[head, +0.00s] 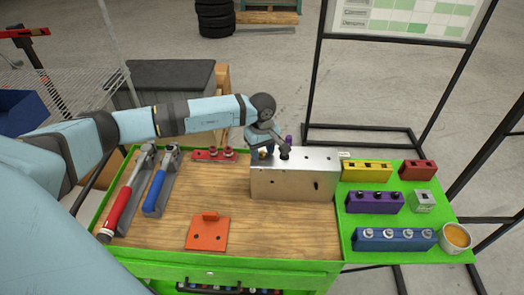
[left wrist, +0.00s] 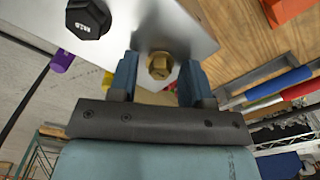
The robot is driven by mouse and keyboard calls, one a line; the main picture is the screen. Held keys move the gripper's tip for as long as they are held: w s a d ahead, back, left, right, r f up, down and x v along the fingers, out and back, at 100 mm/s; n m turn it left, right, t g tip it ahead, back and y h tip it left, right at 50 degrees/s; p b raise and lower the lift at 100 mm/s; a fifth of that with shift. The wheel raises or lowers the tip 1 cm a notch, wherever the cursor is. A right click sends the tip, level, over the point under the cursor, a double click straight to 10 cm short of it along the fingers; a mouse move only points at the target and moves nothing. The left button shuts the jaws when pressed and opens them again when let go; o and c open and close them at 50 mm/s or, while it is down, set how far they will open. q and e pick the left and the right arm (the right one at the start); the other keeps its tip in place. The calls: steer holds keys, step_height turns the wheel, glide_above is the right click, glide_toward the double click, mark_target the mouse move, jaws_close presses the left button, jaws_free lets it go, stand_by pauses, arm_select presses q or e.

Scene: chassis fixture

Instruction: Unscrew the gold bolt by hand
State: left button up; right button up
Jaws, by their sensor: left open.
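The gold bolt (left wrist: 159,66) sits in the metal chassis block (left wrist: 190,25), its hex head between the two fingers of my left gripper (left wrist: 158,80). The fingers are open, with a gap on each side of the head. In the head view, my left gripper (head: 268,148) is over the left end of the chassis block (head: 305,185). Only a small bit of gold (head: 263,153) shows there, mostly hidden by the gripper. A black hex bolt (left wrist: 88,18) stands in the block beside the gold one. My right gripper is not in view.
A red-handled tool (head: 120,205) and a blue-handled tool (head: 157,185) lie on the left of the wooden top. An orange bracket (head: 207,235) is at the front. Colored socket holders, such as the purple one (head: 374,203), and a cup (head: 455,238) are at right.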

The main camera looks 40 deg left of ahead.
arm_select(q)
jaws_close()
steer(key=n, duration=0.7)
steer(key=shift+r+n+p, duration=0.15)
steer(key=shift+n+p, duration=0.15)
steer(key=shift+n, duration=0.1)
steer(key=n, duration=0.7)
steer(key=shift+r+p, duration=0.1)
steer(key=shift+p, duration=0.3)
